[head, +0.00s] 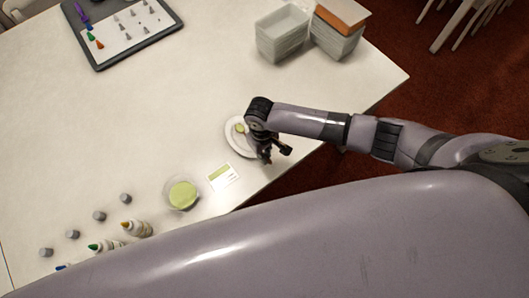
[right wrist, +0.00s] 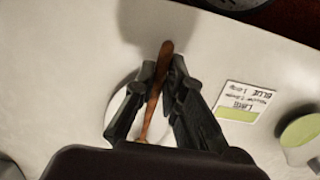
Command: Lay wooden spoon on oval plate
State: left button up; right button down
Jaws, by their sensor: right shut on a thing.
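The wooden spoon (right wrist: 155,95) shows in the right wrist view as a thin brown handle between my right gripper's fingers (right wrist: 163,88). Its lower end is hidden behind my gripper. The white oval plate (right wrist: 119,101) lies below, partly covered by my fingers. In the head view the oval plate (head: 232,141) sits near the table's edge with a small green piece on it. My right gripper (head: 275,153) is at the plate's right side there; the spoon is hard to make out. I cannot tell whether the spoon touches the plate. My left gripper is not in view.
A bowl of green stuff (head: 183,195) and a label card (head: 223,177) lie left of the plate. White containers (head: 283,36) and a tray of nozzles (head: 122,27) are at the back. The table's middle is clear.

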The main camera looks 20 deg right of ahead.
jog(key=shift+f, duration=0.5)
jog(key=c, duration=1.6)
grip_release()
jog(key=r, duration=1.2)
jog(key=shift+w+a, duration=0.15)
jog(key=shift+w, duration=0.25)
